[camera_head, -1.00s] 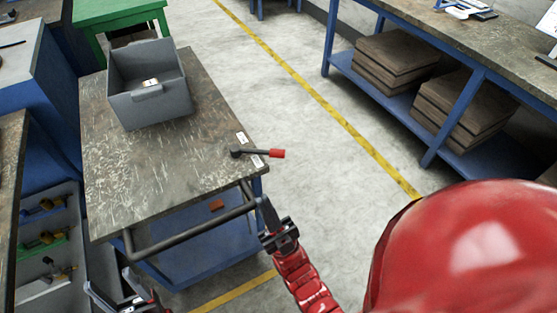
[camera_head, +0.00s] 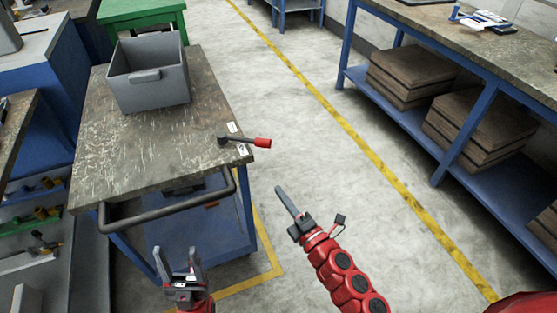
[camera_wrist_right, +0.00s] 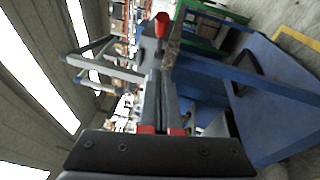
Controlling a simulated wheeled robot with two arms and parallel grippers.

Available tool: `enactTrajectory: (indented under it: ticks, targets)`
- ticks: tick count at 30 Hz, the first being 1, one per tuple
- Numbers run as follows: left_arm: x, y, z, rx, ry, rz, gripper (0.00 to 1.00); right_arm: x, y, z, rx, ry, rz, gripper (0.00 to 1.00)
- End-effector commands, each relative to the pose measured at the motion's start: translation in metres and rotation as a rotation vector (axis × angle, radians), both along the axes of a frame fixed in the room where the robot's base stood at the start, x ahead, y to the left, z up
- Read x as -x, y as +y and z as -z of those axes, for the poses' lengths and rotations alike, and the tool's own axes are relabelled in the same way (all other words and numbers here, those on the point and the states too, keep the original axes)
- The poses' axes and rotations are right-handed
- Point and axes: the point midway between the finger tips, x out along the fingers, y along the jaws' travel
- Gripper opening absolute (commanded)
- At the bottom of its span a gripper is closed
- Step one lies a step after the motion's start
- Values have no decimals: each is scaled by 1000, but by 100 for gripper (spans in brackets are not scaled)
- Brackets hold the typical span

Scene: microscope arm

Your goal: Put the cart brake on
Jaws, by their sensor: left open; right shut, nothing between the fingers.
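The cart (camera_head: 150,140) has a worn brown top and a blue frame. Its brake lever (camera_head: 240,141) is a dark arm on the top's right edge, with a red knob (camera_head: 262,143) pointing right over the floor. Two white labels (camera_head: 232,127) lie beside its pivot. My right gripper (camera_head: 280,190) is shut and empty, apart from the cart, in front of and right of the knob. In the right wrist view the knob (camera_wrist_right: 161,22) shows beyond the fingers. My left gripper (camera_head: 178,258) is open and empty, in front of the cart's push handle.
The dark push handle (camera_head: 165,211) runs along the cart's near side. A grey bin (camera_head: 150,90) stands on the cart's far part. A workbench (camera_head: 480,50) with stacked boards stands at right. Open floor (camera_head: 330,160) with a yellow line lies between.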

Motion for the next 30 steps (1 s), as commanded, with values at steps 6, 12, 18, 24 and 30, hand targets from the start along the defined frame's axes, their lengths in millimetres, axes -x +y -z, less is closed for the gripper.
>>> enactTrajectory:
  ticks: [6,12,18,24,30]
  targets:
    - [0,0,0,0,0,0,62,0,0,0,-3,1,0,0]
    - [0,0,-3,0,0,0,62,-10,6,-3,-4,0,-3,0]
    - [0,0,-8,0,0,0,62,-43,24,-9,-6,0,-3,0]
    - [0,0,-14,0,0,0,62,-81,45,-17,-8,-2,-4,0]
    - [0,0,-18,0,0,0,62,-111,40,-21,-7,1,2,0]
